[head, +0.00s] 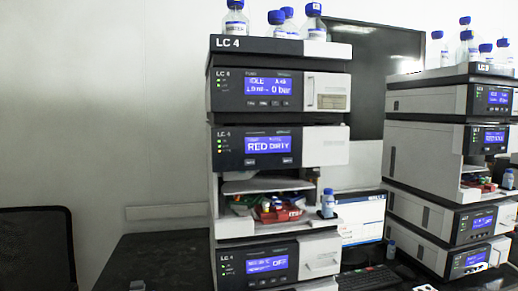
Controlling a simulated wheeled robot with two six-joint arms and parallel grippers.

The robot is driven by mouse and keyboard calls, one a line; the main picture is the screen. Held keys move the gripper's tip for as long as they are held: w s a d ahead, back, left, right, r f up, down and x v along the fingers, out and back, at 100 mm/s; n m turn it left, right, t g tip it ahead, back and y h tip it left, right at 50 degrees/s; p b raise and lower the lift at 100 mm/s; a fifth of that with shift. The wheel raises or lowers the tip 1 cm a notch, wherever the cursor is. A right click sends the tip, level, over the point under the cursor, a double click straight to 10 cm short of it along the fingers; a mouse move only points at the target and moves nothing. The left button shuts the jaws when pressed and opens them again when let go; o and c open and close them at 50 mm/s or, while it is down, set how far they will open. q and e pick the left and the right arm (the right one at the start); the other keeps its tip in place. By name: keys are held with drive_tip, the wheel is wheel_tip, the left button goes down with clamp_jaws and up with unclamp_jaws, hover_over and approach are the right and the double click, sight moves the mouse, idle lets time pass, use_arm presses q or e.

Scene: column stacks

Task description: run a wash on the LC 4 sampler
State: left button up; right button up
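The LC 4 stack (230,135) stands in the middle of the head view, with its name on the top tray. Its upper module (308,92) has a blue display reading IDLE and 0 bar. The module below it (325,146) has a display (268,145) reading RED DIRTY, with two small buttons (268,162) under it. Below that display is an open bay with a red tray (278,214) and small vials. A small blue-capped bottle (328,205) stands at the bay's right edge. The bottom module's display (267,264) ends in OFF. Neither gripper is in view.
Blue-capped bottles (236,22) stand on the stack's top. A second stack (425,145) stands at the right. A monitor (362,218) and keyboard (370,278) lie between them. A dark chair (37,250) is at the left. The dark bench left of LC 4 (160,262) looks mostly clear.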

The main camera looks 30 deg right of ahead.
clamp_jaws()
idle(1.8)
